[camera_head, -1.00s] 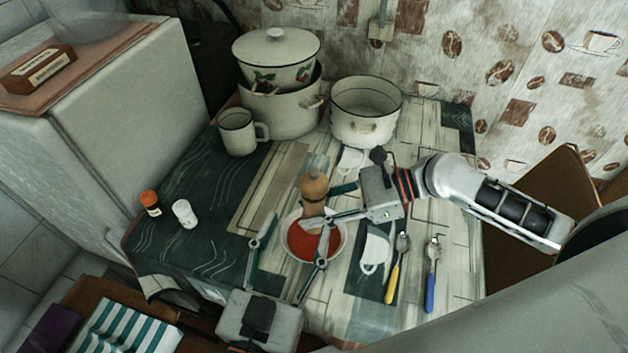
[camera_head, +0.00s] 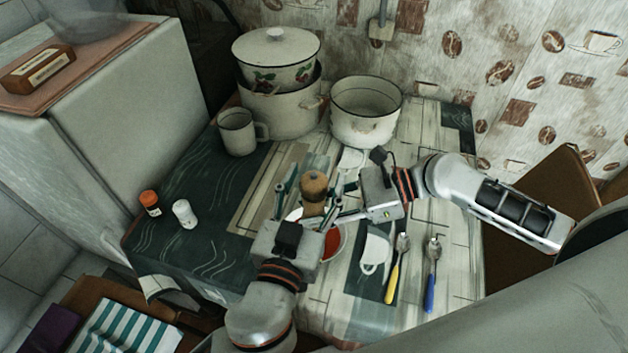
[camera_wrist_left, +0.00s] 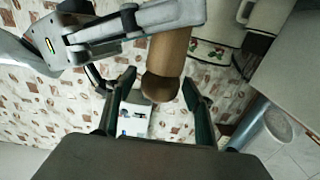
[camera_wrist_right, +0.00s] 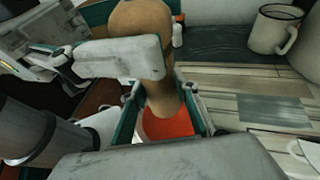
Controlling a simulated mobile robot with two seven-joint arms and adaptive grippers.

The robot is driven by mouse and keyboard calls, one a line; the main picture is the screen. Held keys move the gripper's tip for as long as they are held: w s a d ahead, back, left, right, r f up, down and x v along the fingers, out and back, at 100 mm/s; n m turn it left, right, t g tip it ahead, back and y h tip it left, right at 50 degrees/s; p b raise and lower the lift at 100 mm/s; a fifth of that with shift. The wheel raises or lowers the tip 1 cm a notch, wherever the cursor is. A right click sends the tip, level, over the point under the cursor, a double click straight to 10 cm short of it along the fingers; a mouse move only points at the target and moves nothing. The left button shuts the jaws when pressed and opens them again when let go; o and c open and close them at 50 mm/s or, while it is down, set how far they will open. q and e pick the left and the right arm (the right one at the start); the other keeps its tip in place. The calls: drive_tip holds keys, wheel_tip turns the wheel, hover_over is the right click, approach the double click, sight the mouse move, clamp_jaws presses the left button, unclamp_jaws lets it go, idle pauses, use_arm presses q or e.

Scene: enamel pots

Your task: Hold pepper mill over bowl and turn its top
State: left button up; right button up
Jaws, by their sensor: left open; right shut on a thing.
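The wooden pepper mill (camera_head: 314,186) is upright over the white bowl (camera_head: 343,246), which holds red contents and is partly hidden behind my left gripper. My right gripper (camera_head: 318,212) is shut on the mill's body from the right, as the right wrist view (camera_wrist_right: 160,100) also shows. My left gripper (camera_head: 306,182) is open, with its fingers on either side of the mill's round top. In the left wrist view the mill's top (camera_wrist_left: 162,86) sits between the spread fingers, with gaps at both sides.
Enamel pots (camera_head: 365,115) and a mug (camera_head: 238,132) stand at the back. Two small shakers (camera_head: 184,213) stand at the left.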

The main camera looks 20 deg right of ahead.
use_arm(q)
drive_tip(key=c, duration=1.1)
drive_tip(key=shift+f+m+h, duration=0.1)
drive_tip(key=shift+m+h, duration=0.2)
drive_tip(key=shift+h, duration=0.1)
drive_tip(key=m+g+h, duration=0.3)
drive_tip(key=g+h, duration=0.1)
drive_tip(key=shift+m, duration=0.4)
drive_tip(key=m+g+h, duration=0.1)
drive_tip(key=m+g, duration=0.2)
drive_tip(key=g, duration=0.1)
drive_tip(key=m+g+h, duration=0.2)
drive_tip(key=g, duration=0.2)
drive_tip(key=shift+d+m+g, duration=0.15)
drive_tip(key=shift+m+g, duration=0.25)
drive_tip(key=m+g, duration=0.2)
drive_tip(key=g, duration=0.1)
drive_tip(key=m+g, duration=0.2)
drive_tip(key=g, duration=0.2)
drive_tip(key=shift+m, duration=0.4)
drive_tip(key=shift+m+g+y, duration=1.05)
drive_tip(key=shift+m+g, duration=0.15)
drive_tip(key=shift+g, duration=0.6)
drive_tip(key=shift+m+g+y, duration=1.05)
drive_tip(key=shift+m+g, duration=0.15)
drive_tip(key=shift+g, duration=0.6)
drive_tip(key=shift+a, duration=0.2)
